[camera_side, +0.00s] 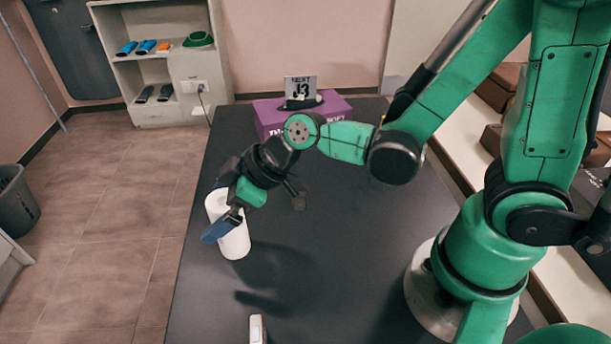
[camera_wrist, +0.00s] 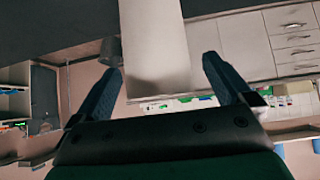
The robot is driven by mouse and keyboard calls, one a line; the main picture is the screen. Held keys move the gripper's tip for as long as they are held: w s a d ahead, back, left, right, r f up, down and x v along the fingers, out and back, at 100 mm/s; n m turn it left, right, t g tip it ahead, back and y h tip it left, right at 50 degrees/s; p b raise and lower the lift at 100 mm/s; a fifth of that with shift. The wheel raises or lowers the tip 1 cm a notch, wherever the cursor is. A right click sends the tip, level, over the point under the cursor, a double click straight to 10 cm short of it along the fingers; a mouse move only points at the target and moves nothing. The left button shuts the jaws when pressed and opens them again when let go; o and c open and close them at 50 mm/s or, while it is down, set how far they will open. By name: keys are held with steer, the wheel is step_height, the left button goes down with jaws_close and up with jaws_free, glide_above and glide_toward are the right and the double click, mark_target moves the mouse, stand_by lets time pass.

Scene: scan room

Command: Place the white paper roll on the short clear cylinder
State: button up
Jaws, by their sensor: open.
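The white paper roll (camera_side: 237,245) stands upright on the dark table in the side view, near the table's left edge. My gripper (camera_side: 222,212) is at the roll, with a blue finger crossing in front of its side. In the wrist view the picture is upside down, and the roll (camera_wrist: 155,38) shows between the two fingers of my gripper (camera_wrist: 162,66). The fingers are spread wide, with a visible gap on each side of the roll. I cannot make out the short clear cylinder in either view.
A small white item (camera_side: 257,330) is at the near edge. The table's middle is clear. A shelf (camera_side: 165,75) stands behind.

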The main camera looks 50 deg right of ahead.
steer(key=shift+w+a+f, duration=0.2)
steer(key=shift+f, duration=0.15)
steer(key=shift+c, duration=0.2)
jaws_close()
steer(key=shift+r, duration=0.1)
